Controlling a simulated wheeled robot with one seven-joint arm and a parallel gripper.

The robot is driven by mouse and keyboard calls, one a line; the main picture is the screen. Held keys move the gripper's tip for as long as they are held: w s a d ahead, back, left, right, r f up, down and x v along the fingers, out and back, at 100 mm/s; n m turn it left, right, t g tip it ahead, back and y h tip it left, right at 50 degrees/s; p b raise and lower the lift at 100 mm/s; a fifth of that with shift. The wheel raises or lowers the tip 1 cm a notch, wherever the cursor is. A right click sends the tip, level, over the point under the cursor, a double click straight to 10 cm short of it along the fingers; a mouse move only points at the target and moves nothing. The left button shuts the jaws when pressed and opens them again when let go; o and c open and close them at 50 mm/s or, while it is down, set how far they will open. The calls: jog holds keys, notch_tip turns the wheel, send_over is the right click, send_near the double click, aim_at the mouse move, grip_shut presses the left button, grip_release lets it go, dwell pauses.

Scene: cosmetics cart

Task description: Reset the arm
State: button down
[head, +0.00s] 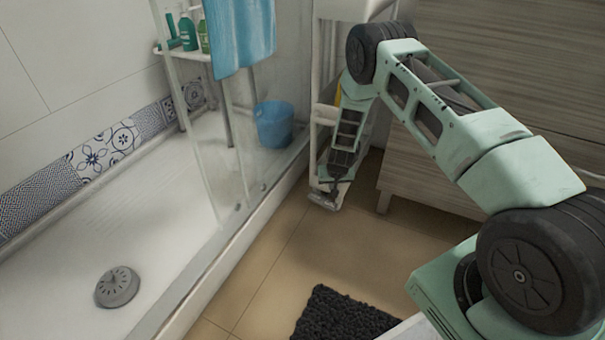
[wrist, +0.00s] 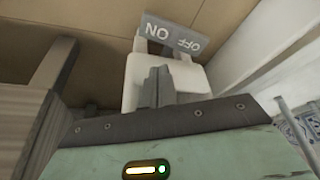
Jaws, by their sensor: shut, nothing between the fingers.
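My arm reaches from the lower right of the head view to the middle and bends down beside a white cart (head: 326,113). My gripper (head: 331,190) is low there, above the tan floor. In the wrist view my gripper (wrist: 158,84) has its two grey fingers together, with nothing between them. Beyond the fingers is a white part (wrist: 138,72), and past it a grey plate marked ON and OFF (wrist: 176,33). I cannot tell whether the fingers touch the white part.
A wood-grain cabinet (head: 425,180) stands right of the cart. At left is a glass-sided shower with a blue bucket (head: 274,124), a blue towel (head: 240,35) and a grey drain (head: 117,287). A dark mat (head: 340,318) lies on the floor. Open floor lies between shower edge and cabinet.

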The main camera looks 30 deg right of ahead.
jog(key=s+a+r+n+g+y+p, duration=0.15)
jog(key=s+a+r, duration=0.25)
jog(key=a+r, duration=0.9)
jog(key=s+a+r+n+y+p, duration=0.2)
jog(key=s+a+r+n, duration=0.15)
jog(key=a+r, duration=0.9)
jog(key=s+a+r+n+g+p, duration=0.1)
jog(key=s+a+r, duration=0.2)
jog(key=s+r, duration=0.3)
jog(key=s+a+r+n+g+p, duration=0.1)
jog(key=s+a+r+n, duration=0.15)
jog(key=s+r, duration=0.4)
jog(key=s+d+r+n+h+p, duration=0.15)
jog(key=s+r, duration=0.25)
jog(key=s, duration=0.5)
jog(key=s+d+r+n+p, duration=0.15)
jog(key=s+r, duration=0.25)
jog(key=s, duration=0.6)
notch_tip(320, 180, up, 38)
jog(key=p, duration=3.7)
jog(key=shift+a+f, duration=0.15)
jog(key=shift+a, duration=0.2)
jog(key=shift+n, duration=0.25)
